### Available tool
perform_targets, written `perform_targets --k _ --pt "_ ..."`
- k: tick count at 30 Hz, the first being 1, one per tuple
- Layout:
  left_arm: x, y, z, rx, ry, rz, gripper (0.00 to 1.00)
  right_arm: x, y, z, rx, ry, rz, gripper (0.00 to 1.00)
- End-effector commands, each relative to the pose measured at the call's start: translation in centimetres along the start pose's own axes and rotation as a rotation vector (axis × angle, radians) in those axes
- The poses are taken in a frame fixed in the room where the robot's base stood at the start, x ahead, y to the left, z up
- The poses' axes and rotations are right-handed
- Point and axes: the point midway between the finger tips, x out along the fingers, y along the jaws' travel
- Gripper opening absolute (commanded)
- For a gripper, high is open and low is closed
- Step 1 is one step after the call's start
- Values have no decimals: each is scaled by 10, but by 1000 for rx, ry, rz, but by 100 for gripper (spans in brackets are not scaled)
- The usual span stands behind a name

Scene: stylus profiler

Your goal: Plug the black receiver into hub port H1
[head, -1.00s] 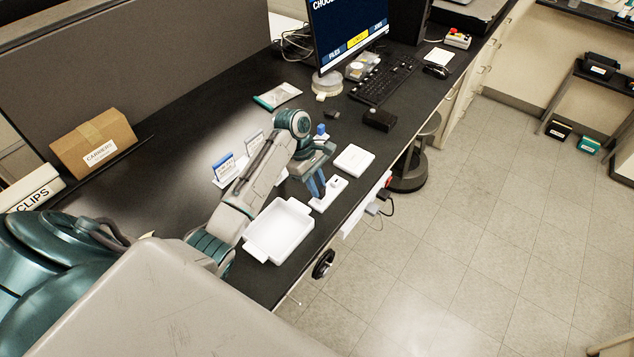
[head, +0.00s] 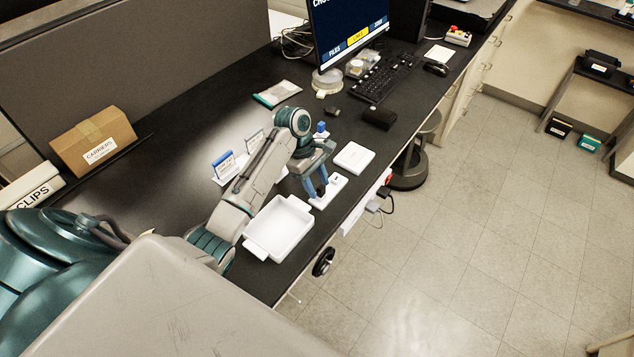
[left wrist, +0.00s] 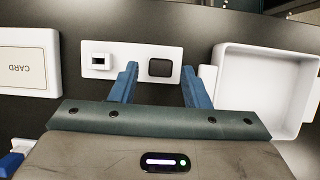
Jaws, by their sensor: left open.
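My left gripper (head: 316,187) is open above a small white plate (head: 333,191) near the desk's front edge. In the left wrist view, the left gripper (left wrist: 158,86) has its two blue fingers apart, with nothing held. The white plate (left wrist: 132,58) carries a dark rounded rectangle (left wrist: 160,67) between the fingertips; I cannot tell whether it is the black receiver or a recess. A small pale square piece with a dark centre (left wrist: 100,61) is left of it. A small dark object (head: 332,111) lies farther back on the desk. No H1 label is legible. My right gripper is not in view.
A white tray (head: 258,243) sits nearer me, and a flat white card pad (head: 341,162) lies beyond the plate. A black box (head: 379,119), a small blue-topped piece (head: 321,128), label stands (head: 219,178), keyboard (head: 375,88) and monitor (head: 345,30) stand farther back.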

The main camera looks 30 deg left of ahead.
Motion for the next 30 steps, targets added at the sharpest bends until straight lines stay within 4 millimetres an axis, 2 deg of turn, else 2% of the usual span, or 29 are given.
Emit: perform_targets --k 5,22,30 --pt "-6 0 2 1 1 1 42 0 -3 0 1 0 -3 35" --pt "-58 0 24 1 1 2 42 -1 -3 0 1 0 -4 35" --pt "-65 0 27 0 0 0 42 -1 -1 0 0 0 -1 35"
